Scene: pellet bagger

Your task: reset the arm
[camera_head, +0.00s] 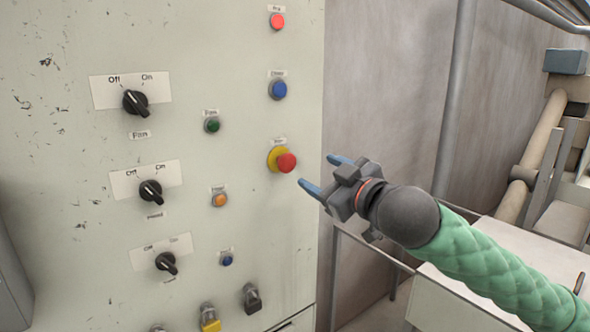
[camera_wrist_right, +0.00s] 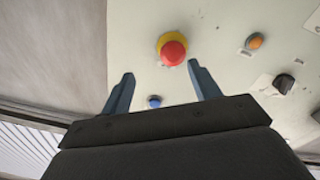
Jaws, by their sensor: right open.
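My right gripper (camera_head: 325,174) is in front of the control panel (camera_head: 60,200), close to its right edge. Its two blue fingers are apart with nothing between them. A red mushroom button on a yellow collar (camera_head: 287,162) is just left of the fingertips, and a gap shows between them. In the right wrist view the red button (camera_wrist_right: 173,53) lies beyond the open fingertips (camera_wrist_right: 160,77). My right arm, in a green quilted sleeve, comes in from the lower right. My left gripper is not in view.
The panel carries black rotary switches (camera_head: 150,191), a blue button (camera_head: 278,90), a red button (camera_head: 277,21), a green button (camera_head: 212,125) and an orange button (camera_head: 220,200). A grey vertical pipe (camera_head: 455,100) and a white box top (camera_head: 445,305) are to the right.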

